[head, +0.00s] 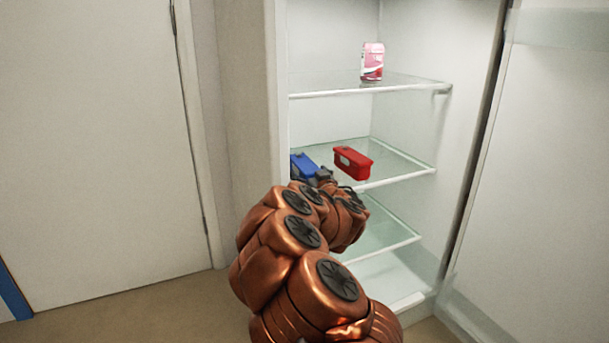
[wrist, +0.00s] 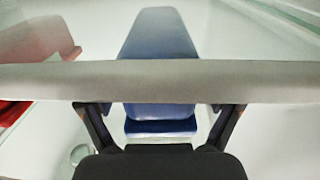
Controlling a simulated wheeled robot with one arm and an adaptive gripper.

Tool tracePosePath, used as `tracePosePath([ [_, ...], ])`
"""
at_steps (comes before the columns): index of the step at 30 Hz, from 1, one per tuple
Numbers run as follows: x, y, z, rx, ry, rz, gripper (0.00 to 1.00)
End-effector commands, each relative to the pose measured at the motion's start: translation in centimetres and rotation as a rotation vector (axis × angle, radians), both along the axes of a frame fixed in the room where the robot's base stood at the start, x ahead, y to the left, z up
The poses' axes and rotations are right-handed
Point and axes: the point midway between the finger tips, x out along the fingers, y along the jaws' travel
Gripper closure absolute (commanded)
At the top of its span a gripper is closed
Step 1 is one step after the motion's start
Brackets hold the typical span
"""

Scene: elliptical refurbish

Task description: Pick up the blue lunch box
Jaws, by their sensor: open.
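The blue lunch box (head: 303,165) lies on the middle glass shelf of the open fridge, at its left side. My gripper (head: 323,175) is at the front of that shelf, close to the box and partly hidden by my arm. In the wrist view the blue lunch box (wrist: 160,45) is straight ahead, centred between the two fingers of my gripper (wrist: 160,112). The fingers are open and spread to either side of the box's near end. A pale bar crosses the wrist view and hides the fingertips and part of the box, so I cannot tell if they touch.
A red box (head: 352,162) sits just right of the blue one on the same shelf; it shows at the left in the wrist view (wrist: 12,112). A pink container (head: 372,61) stands on the upper shelf (head: 410,83). The fridge door (head: 545,150) stands open at right.

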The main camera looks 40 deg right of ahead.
Motion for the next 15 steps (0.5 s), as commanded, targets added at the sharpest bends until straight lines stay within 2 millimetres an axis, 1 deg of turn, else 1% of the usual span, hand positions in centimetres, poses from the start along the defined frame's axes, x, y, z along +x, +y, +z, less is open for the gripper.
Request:
tracePosePath([
  [4,-0.03,-0.01,0.01,0.000,0.000,0.000,0.09],
  [15,-0.04,-0.01,0.02,0.000,0.000,0.000,0.48],
])
